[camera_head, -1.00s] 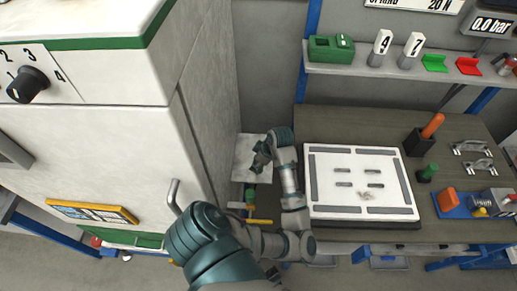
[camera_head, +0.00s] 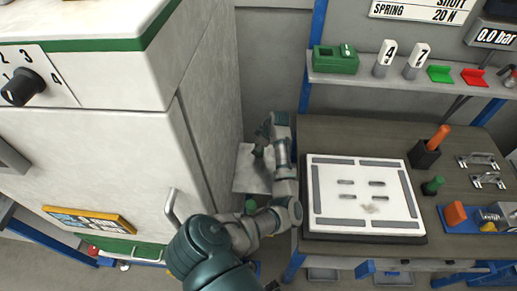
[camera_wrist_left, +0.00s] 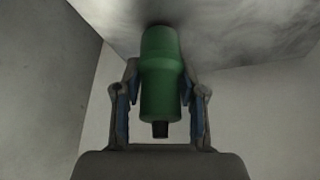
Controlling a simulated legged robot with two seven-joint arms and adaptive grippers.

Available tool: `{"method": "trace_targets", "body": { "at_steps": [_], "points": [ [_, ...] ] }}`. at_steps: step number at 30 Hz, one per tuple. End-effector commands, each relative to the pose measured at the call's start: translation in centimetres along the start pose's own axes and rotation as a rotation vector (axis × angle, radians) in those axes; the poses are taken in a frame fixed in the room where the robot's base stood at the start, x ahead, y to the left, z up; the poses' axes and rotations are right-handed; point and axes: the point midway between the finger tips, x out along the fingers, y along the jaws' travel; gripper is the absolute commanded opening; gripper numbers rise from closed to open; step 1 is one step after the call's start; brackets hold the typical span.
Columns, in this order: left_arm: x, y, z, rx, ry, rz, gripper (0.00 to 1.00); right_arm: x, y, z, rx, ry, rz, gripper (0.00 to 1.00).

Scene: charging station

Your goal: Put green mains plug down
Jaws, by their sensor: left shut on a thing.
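My left gripper (camera_head: 262,146) reaches into the gap between the white cabinet and the workbench, above a pale flat surface (camera_head: 247,175). In the left wrist view its two fingers (camera_wrist_left: 160,100) are shut on the green mains plug (camera_wrist_left: 160,72), one on each side. My right gripper is not in view.
The white cabinet (camera_head: 100,165) with a door handle (camera_head: 171,208) stands close on the left. A white slotted panel (camera_head: 363,222) lies on the workbench (camera_head: 340,130). A green-handled item (camera_head: 432,186) and an orange-handled one (camera_head: 437,138) stand to its right. A shelf (camera_head: 400,82) runs behind.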

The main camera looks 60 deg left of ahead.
Motion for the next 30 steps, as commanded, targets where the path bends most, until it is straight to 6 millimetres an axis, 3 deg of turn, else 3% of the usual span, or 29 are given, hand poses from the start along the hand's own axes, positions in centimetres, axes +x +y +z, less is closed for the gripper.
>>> {"method": "trace_targets", "body": {
  "at_steps": [2,10,11,13,14,23,26,30],
  "points": [
    [0.8,0.0,0.3,0.001,0.001,0.000,0.04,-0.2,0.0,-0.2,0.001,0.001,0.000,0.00],
    [1.0,0.1,0.3,0.001,0.000,0.000,0.04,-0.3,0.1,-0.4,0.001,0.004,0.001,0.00],
    [1.0,0.0,0.3,0.001,0.000,0.000,0.45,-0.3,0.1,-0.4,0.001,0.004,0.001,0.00],
    [1.0,0.0,0.3,0.001,0.000,0.000,0.63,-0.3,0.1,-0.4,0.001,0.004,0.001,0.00],
    [1.0,0.0,0.3,0.001,0.000,0.000,0.66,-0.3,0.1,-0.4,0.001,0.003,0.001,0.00],
    [0.8,0.0,0.3,0.001,0.000,0.001,0.66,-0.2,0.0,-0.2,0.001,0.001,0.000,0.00],
    [-0.1,0.1,0.3,0.000,-0.001,0.002,0.66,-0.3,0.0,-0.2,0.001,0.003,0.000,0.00],
    [-2.7,0.1,0.2,0.000,-0.001,0.004,0.66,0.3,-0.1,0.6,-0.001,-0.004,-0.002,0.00]
  ]
}}
